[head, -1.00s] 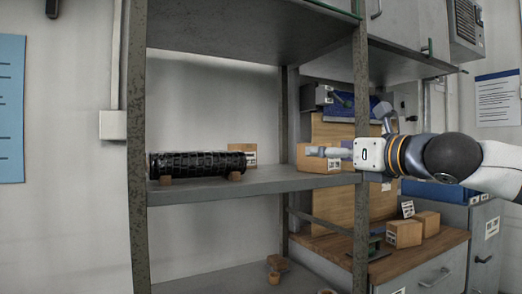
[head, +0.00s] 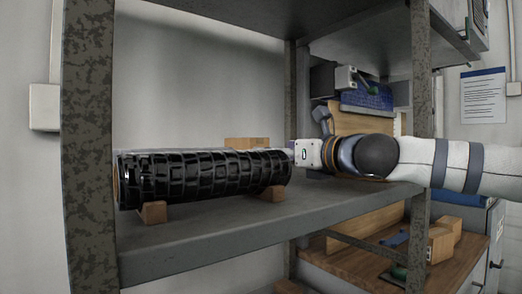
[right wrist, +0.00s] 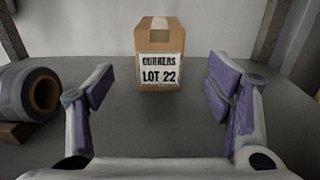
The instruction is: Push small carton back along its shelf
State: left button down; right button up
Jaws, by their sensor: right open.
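The small carton (right wrist: 160,62) is tan cardboard with a white label reading "CORNERS LOT 22". In the right wrist view it stands upright ahead of my right gripper (right wrist: 160,92), centred between the spread fingers, with a clear gap to it. In the head view only the top part of a carton (head: 247,143) shows behind the black roll. The shelf (head: 330,204) is a grey metal board. My right gripper (head: 301,153) reaches in from the right over the shelf; its fingers are mostly hidden there behind the roll's end. It is open and empty. My left gripper is not in view.
A black ribbed roll (head: 205,176) lies on wooden blocks on the shelf, close left of the right gripper (right wrist: 38,92). Steel posts (head: 90,150) frame the shelf, with another board above. A wooden bench with cartons (head: 440,243) stands behind at right.

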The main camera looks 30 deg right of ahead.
jog(key=w, duration=0.3)
jog(key=w+a, duration=0.1)
jog(key=w, duration=0.5)
jog(key=shift+w+a, duration=0.3)
jog(key=shift+a, duration=0.05)
